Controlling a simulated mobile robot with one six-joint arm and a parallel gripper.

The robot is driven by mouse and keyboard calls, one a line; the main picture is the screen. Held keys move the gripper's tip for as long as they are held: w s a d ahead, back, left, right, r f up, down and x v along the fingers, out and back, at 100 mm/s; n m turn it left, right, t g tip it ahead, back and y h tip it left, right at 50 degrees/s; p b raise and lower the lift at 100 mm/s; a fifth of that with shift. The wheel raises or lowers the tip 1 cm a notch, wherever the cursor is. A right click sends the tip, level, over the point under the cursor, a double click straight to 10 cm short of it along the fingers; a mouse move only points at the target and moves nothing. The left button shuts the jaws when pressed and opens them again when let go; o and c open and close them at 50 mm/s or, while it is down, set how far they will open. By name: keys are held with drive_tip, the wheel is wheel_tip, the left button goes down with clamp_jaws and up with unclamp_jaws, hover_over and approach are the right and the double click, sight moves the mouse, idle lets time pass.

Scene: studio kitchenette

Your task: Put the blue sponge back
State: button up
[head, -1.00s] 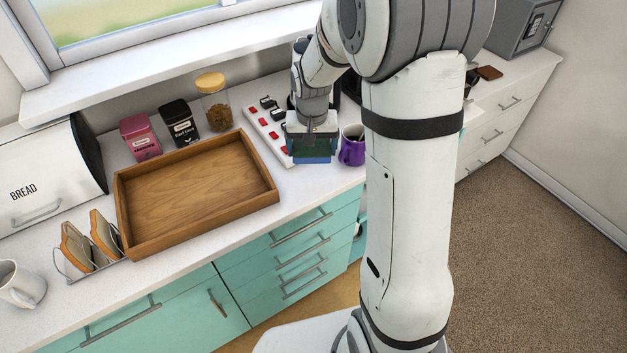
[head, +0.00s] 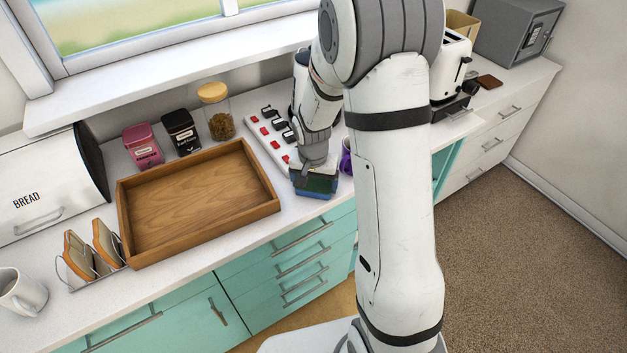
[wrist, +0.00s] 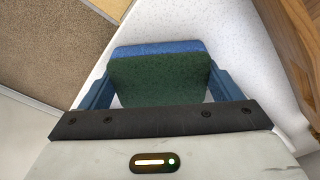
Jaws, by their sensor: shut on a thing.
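The blue sponge (head: 318,194) has a dark green scouring face and a blue body. My gripper (head: 315,183) is shut on it at the counter's front part, right of the wooden tray. In the wrist view the sponge (wrist: 160,76) sits between the two blue fingers of my gripper (wrist: 158,88), green face towards the camera. The white counter shows beyond it. I cannot tell whether the sponge touches the counter.
The empty wooden tray (head: 190,206) is close on the left. A white power strip (head: 262,138) with red switches lies behind my gripper. A purple mug (head: 346,158) stands just right, partly hidden by my arm. Tins, a jar (head: 217,112), a toast rack (head: 92,258) and a white mug (head: 20,292) stand further left.

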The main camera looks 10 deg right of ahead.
sight(313, 186)
drive_tip(key=shift+f, duration=0.2)
drive_tip(key=o, duration=0.8)
drive_tip(key=shift+r, duration=0.1)
drive_tip(key=shift+r, duration=0.15)
wheel_tip(313, 186, up, 11)
drive_tip(key=s+b, duration=0.1)
drive_tip(key=s+r+n+t, duration=0.1)
drive_tip(key=s+r, duration=0.3)
drive_tip(key=s, duration=0.6)
drive_tip(key=s+r+n+t, duration=0.1)
drive_tip(key=s+r+n, duration=0.3)
drive_tip(key=s, duration=0.6)
drive_tip(key=shift+s+r+y, duration=0.15)
drive_tip(key=shift+r+y, duration=0.15)
drive_tip(key=shift+r, duration=0.15)
